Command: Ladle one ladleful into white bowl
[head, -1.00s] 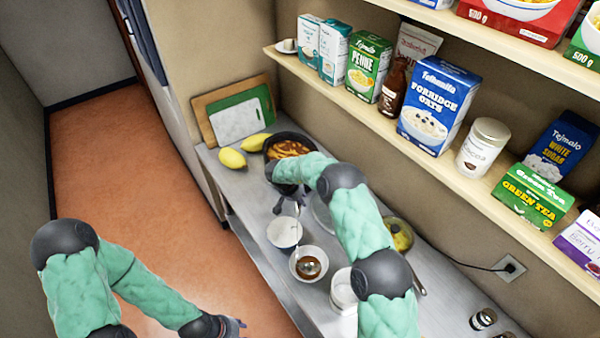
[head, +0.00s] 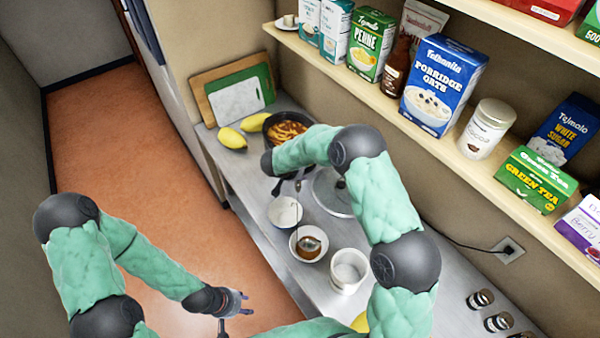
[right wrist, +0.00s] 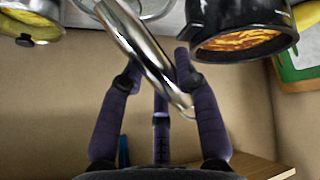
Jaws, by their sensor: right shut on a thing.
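My right gripper (head: 290,184) is shut on the metal ladle. In the right wrist view, my right gripper's (right wrist: 160,66) dark fingers close around the shiny ladle handle (right wrist: 140,48). I cannot tell whether the cup touches the content. A second pale bowl (head: 284,212) stands just behind and looks empty. My left gripper (head: 238,303) is open and empty, over the floor left of the counter.
A dark pan of orange-brown food (head: 286,128) stands at the counter's far end, beside yellow fruits (head: 232,138) and boards. A white canister (head: 349,270) stands right of the bowls. A round metal disc (head: 333,200) lies under my right arm. A loaded shelf (head: 465,165) overhangs the counter.

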